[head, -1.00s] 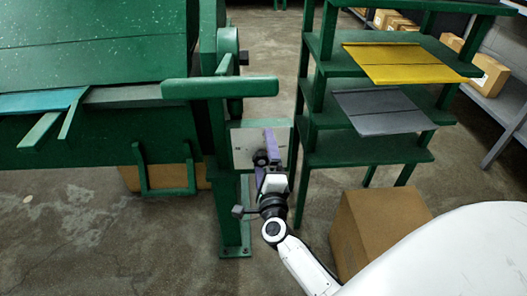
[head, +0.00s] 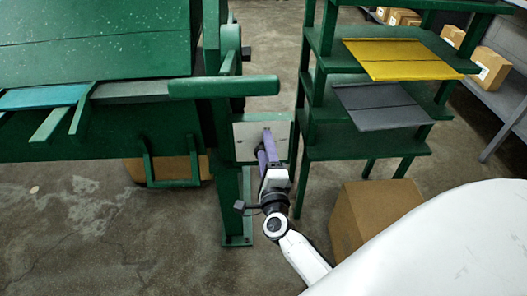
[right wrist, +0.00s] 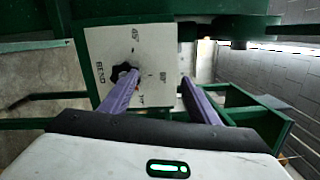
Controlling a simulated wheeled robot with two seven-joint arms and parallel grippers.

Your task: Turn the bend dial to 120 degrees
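The bend dial is a dark lobed knob (right wrist: 124,72) on a white plate (right wrist: 104,46) with small marks around it and the word BEND at its left. The pointer's angle is unclear. In the head view the plate (head: 246,141) stands on the green machine's post, and the knob is hidden behind my gripper. My right gripper (right wrist: 158,78) is open, with its two purple fingers spread before the plate. The left finger's tip overlaps the knob; the right finger is well to its right. I cannot tell whether the finger touches the knob. My left gripper is out of view.
The green machine (head: 100,40) fills the left, with a green handle bar (head: 224,87) above the plate. A green shelf rack (head: 365,146) with yellow and grey panels stands right of the plate. A cardboard box (head: 372,215) sits on the floor near my arm.

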